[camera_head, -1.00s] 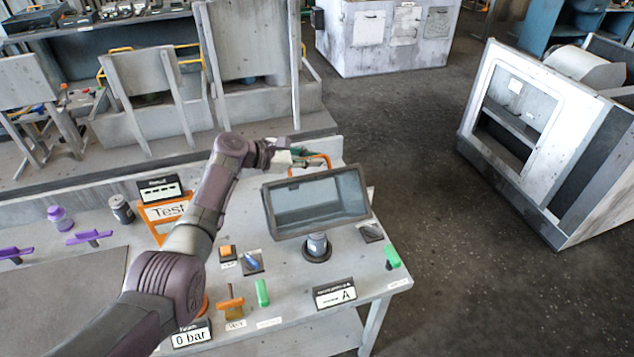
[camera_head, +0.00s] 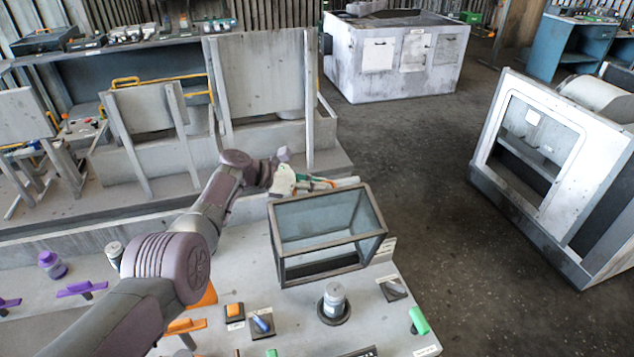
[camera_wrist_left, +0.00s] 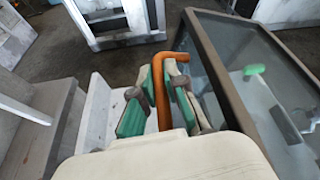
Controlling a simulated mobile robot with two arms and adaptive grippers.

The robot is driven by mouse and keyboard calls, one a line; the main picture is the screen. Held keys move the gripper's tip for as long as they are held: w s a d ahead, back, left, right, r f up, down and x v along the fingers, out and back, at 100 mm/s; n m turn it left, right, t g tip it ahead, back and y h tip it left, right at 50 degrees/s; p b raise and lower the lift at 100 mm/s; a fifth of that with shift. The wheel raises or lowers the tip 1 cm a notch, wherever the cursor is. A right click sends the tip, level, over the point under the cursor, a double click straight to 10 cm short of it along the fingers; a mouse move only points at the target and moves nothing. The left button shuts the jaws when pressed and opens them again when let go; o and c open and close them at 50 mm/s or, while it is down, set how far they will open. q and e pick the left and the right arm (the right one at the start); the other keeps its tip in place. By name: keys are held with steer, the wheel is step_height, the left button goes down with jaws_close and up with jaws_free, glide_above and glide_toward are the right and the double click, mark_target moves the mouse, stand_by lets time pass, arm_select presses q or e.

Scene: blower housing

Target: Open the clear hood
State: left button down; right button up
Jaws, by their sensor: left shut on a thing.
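The clear hood (camera_head: 328,225) is a box of see-through panels in a dark frame. In the head view it is at the back right of the bench, behind a grey cylinder (camera_head: 334,298) on a dark round base. An orange handle (camera_wrist_left: 180,57) sits on the hood's far side. My left gripper (camera_head: 308,184) is shut on this handle. In the left wrist view the green pads of my left gripper (camera_wrist_left: 158,95) lie on both sides of it, and the hood (camera_wrist_left: 225,80) fills the right side. My right gripper is not in view.
The bench top (camera_head: 235,260) carries an orange button (camera_head: 234,311), a blue switch (camera_head: 262,323), a green handle (camera_head: 419,320) and purple parts (camera_head: 80,288). Upright grey panels (camera_head: 262,80) stand behind the bench. Open floor (camera_head: 430,160) lies to the right.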

arm_select(q)
steer(key=shift+s, duration=0.15)
steer(key=c, duration=1.5)
jaws_free()
steer(key=shift+a+r, duration=0.15)
steer(key=shift+a, duration=0.35)
steer(key=v, duration=1)
steer(key=shift+s+a+r, duration=0.1)
steer(key=shift+s+a, duration=0.05)
steer(key=shift+a, duration=0.2)
